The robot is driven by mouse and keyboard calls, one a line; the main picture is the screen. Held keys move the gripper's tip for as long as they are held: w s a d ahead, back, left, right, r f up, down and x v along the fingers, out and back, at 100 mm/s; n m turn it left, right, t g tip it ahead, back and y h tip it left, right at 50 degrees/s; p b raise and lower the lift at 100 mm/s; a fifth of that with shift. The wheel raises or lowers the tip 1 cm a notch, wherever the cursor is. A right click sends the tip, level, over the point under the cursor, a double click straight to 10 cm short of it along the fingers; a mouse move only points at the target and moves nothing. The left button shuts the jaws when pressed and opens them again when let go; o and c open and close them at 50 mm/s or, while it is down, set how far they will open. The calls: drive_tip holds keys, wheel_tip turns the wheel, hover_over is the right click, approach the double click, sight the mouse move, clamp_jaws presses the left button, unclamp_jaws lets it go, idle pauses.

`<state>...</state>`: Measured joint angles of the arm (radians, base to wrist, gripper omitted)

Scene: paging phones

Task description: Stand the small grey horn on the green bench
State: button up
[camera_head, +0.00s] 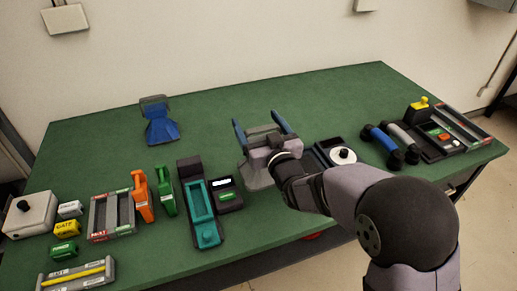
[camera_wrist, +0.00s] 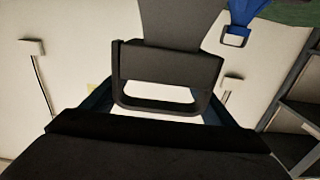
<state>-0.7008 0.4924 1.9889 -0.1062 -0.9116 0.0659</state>
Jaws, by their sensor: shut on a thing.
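The grey horn (camera_head: 257,179) is in my gripper (camera_head: 259,130), over the middle of the green bench (camera_head: 320,100). Its flared end hangs downward and it looks roughly upright in the head view. I cannot tell whether it touches the bench. My gripper's two blue fingers are shut on its upper part, and my wrist hides some of it. In the wrist view, the horn's dark bracket (camera_wrist: 170,65) shows between the fingers. A blue horn (camera_head: 162,128) stands apart on the bench, further left; it also shows in the wrist view (camera_wrist: 247,10).
A teal handset (camera_head: 205,212) in a dark cradle and a small device with a display (camera_head: 227,195) lie left of the horn. A white dial (camera_head: 343,156) is to its right, near a blue handset (camera_head: 378,138).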

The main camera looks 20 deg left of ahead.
sight(257, 140)
drive_tip(key=shift+f, duration=3.15)
drive_tip(key=o, duration=1.8)
drive_tip(key=shift+f, duration=0.1)
drive_tip(key=shift+p, duration=0.3)
drive_tip(key=shift+s+d, duration=0.4)
drive_tip(key=shift+d, duration=0.05)
drive_tip(key=b+v, duration=0.2)
drive_tip(key=v, duration=0.9)
drive_tip(key=shift+a, duration=0.1)
